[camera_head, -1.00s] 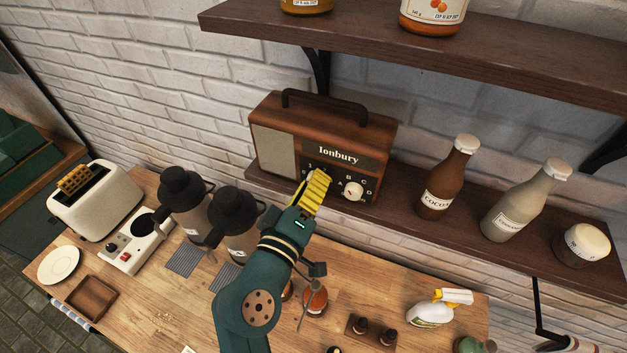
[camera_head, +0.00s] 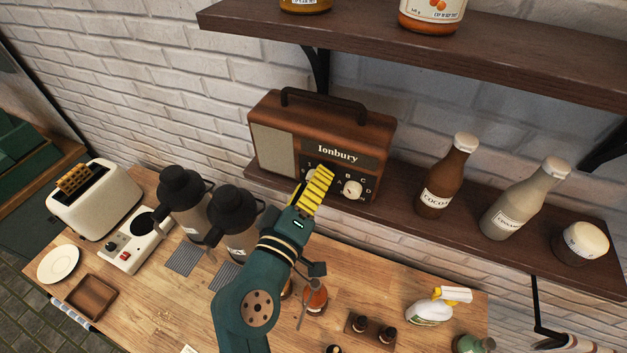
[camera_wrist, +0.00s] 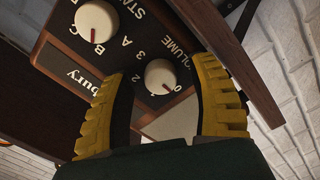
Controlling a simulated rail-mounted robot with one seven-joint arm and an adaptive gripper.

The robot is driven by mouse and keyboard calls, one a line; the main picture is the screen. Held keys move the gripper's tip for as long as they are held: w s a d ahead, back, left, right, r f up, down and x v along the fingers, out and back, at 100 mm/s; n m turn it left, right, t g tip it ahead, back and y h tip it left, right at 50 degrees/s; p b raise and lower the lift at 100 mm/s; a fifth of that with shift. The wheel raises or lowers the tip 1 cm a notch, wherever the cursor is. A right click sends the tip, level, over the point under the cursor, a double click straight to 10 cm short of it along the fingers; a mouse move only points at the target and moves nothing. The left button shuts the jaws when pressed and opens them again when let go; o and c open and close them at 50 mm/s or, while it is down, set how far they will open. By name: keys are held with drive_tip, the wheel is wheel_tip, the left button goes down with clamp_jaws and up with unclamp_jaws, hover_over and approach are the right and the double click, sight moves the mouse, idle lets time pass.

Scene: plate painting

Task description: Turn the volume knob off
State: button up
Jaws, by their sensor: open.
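The brown wooden radio (camera_head: 270,108) stands on the lower shelf, its front marked "Ionbury". In the wrist view its volume knob (camera_wrist: 160,77) is a white dial with a red mark, beside the word VOLUME and small numbers; the mark points toward the 0. A second white knob, the station knob (camera_wrist: 97,21), is at the upper left; it also shows in the head view (camera_head: 352,190). My gripper (camera_wrist: 165,80) is open, with its yellow ribbed fingers on either side of the volume knob and apart from it. In the head view my gripper (camera_head: 318,185) mostly hides the volume knob.
A brown cocoa bottle (camera_head: 440,182), a pale bottle (camera_head: 520,205) and a white-lidded jar (camera_head: 583,243) stand right of the radio on the lower shelf (camera_head: 400,215). Two dark-lidded dispensers (camera_head: 238,235) and a toaster (camera_head: 95,205) stand on the counter below.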

drive_tip(key=v, duration=1.1)
drive_tip(key=shift+s+a, duration=0.15)
drive_tip(key=shift+s, duration=0.2)
drive_tip(key=d+r+m+h+p, duration=0.4)
drive_tip(key=d+r+m, duration=0.5)
drive_tip(key=d+r, duration=0.8)
drive_tip(key=s+a+r+n+t+y, duration=0.1)
drive_tip(key=s+a+r+t+y, duration=0.1)
drive_tip(key=a+r+t+y, duration=0.3)
wheel_tip(320, 180, up, 4)
drive_tip(key=a+y+p, duration=0.1)
drive_tip(key=y, duration=0.4)
drive_tip(key=shift+t+y, duration=0.3)
